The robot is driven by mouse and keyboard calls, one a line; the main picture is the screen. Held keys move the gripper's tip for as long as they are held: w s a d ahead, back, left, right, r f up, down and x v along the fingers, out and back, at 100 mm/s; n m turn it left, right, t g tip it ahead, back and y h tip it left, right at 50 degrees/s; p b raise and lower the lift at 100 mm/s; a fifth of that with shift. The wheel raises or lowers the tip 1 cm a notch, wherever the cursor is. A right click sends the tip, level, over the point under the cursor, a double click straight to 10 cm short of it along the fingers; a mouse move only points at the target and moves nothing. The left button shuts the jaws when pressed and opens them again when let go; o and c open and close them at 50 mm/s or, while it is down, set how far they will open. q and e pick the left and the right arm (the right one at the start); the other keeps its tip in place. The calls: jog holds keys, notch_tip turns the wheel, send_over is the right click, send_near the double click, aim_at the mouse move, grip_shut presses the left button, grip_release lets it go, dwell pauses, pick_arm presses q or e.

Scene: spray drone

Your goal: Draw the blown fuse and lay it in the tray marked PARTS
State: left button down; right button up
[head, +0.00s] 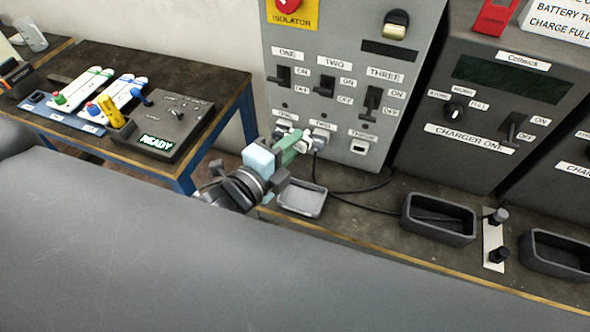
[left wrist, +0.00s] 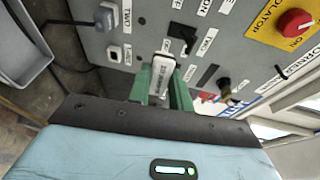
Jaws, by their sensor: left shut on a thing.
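My left gripper (head: 301,143) reaches the lower part of the grey fuse panel (head: 330,20). In the left wrist view its green fingers (left wrist: 160,85) are shut on a small whitish fuse piece (left wrist: 161,76) with dark lettering. The piece is close against the panel; I cannot tell whether it is still seated or just clear. A shallow grey tray (head: 302,201) sits on the bench below the panel, empty, with no readable marking. It also shows at the upper left of the left wrist view (left wrist: 22,45). My right gripper is out of view.
Switches ONE, TWO and THREE (head: 373,102) and a red isolator knob (head: 289,4) are on the panel. A black cable (head: 345,190) runs along the bench. Dark bins (head: 438,219) stand right, beneath charger one (head: 480,90). A side table with a READY box (head: 163,128) stands left.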

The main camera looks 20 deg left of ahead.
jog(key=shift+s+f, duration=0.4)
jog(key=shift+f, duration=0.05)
pick_arm(q)
jog(key=d+f+m+g+h+b, duration=0.1)
jog(key=d+f+m+g+h, duration=0.2)
jog(key=d+m+g+h, duration=0.3)
jog(key=w+a+f+m+g+y+b, duration=0.1)
jog(key=a+f+g, duration=0.2)
jog(key=a+f, duration=0.2)
notch_tip(320, 180, down, 2)
jog(key=shift+a+f, duration=0.1)
jog(key=shift+a, duration=0.25)
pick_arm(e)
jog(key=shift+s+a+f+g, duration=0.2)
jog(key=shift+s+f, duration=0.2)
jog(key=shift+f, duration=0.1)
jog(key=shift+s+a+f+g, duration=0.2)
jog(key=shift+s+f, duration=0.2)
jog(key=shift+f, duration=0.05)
pick_arm(q)
jog(key=shift+f, duration=0.1)
